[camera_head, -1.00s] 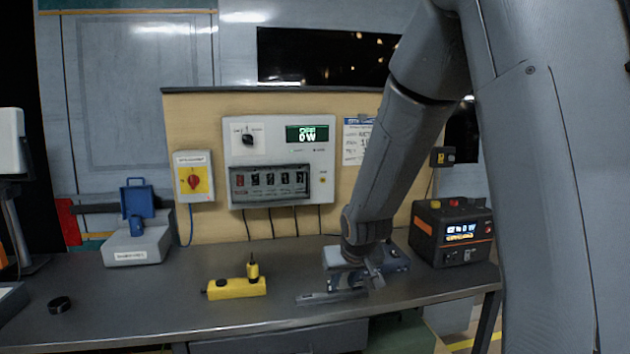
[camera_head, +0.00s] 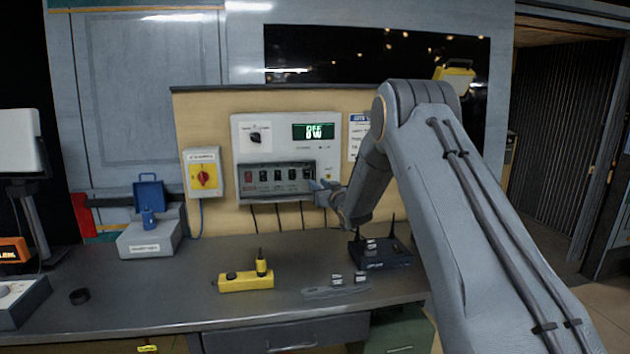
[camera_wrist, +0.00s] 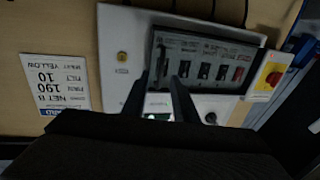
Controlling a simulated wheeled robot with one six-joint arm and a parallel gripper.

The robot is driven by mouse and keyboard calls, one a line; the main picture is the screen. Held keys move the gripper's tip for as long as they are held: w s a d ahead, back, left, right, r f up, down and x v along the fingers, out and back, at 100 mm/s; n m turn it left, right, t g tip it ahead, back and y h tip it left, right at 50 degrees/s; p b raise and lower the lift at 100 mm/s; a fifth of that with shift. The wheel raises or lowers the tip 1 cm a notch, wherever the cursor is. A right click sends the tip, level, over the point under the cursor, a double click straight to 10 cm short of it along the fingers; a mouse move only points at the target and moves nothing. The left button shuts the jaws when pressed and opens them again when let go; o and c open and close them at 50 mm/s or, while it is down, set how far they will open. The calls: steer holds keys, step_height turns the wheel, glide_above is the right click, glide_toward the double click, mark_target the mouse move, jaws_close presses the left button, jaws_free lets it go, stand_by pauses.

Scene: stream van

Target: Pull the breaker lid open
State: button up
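The breaker lid (camera_head: 264,181) is a dark, see-through cover over a row of breaker switches, low on the grey panel box (camera_head: 243,133). It looks closed. It also shows in the wrist view (camera_wrist: 218,50), where the panel appears upside down. My gripper (camera_head: 326,186) is at the lid's right end in the head view. In the wrist view my two dark fingers (camera_wrist: 163,75) stand apart, on either side of the lid's near end edge. I cannot tell whether they touch it. The fingers and wrist hide part of the panel.
A yellow isolator with a red knob (camera_head: 203,176) is left of the panel. Cables hang beneath the panel.

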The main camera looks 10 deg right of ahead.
steer(key=shift+w+a+p, duration=0.2)
steer(key=shift+w, duration=0.75)
steer(key=shift+w+a+p, duration=0.15)
steer(key=shift+w+a, duration=0.05)
steer(key=shift+w, duration=0.75)
jaws_close()
